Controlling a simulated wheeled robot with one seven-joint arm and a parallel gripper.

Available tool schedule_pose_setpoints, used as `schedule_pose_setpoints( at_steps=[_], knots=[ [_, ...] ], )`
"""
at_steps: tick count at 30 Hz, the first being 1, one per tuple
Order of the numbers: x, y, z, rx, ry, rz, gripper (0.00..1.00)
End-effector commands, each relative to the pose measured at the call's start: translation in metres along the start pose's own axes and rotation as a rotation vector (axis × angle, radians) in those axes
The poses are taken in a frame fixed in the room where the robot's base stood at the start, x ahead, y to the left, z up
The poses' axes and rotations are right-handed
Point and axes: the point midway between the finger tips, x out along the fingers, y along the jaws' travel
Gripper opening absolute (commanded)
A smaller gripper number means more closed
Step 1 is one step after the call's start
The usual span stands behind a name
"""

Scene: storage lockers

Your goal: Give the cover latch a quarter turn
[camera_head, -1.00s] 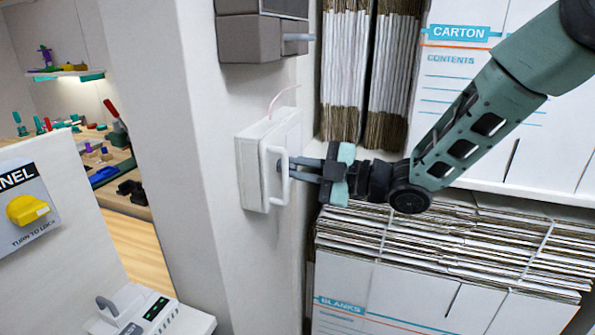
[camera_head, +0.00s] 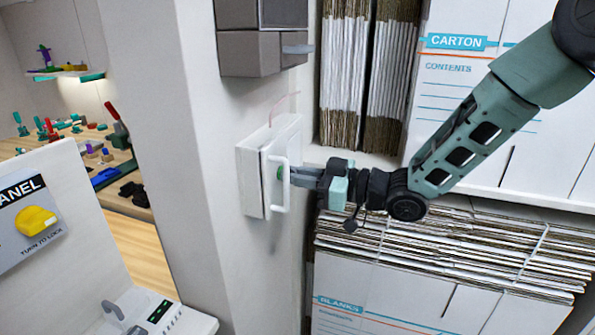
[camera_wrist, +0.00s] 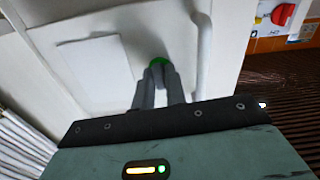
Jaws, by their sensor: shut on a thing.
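A white wall box has a flat front cover (camera_head: 279,205) with a white bar handle (camera_head: 278,160). The cover latch shows as a small green piece (camera_head: 280,172) beside the handle. My gripper (camera_head: 288,173) reaches in from the right, its fingers shut on the latch. In the wrist view my gripper (camera_wrist: 160,70) has its fingertips close together on the green latch (camera_wrist: 158,61), which is mostly hidden behind them. The bar handle (camera_wrist: 204,50) runs just right of the fingers there, apart from them.
A grey box (camera_head: 262,50) juts from the wall above. Folded cartons (camera_head: 440,240) stand close below and right of my arm. A yellow knob (camera_head: 36,220) sits on a panel at left. A red knob (camera_wrist: 283,14) shows at the wrist view's upper right.

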Motion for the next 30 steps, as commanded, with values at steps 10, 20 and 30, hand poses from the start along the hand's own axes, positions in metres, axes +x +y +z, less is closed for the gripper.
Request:
schedule_pose_setpoints(
  at_steps=[10,20,30],
  knots=[
    [0.0001,-0.0010,0.0011,0.096,-0.002,-0.002,0.00],
    [0.0001,-0.0011,0.0014,0.102,-0.002,-0.002,0.00],
    [0.0002,-0.0008,0.0008,0.101,-0.001,-0.002,0.31]
  ],
)
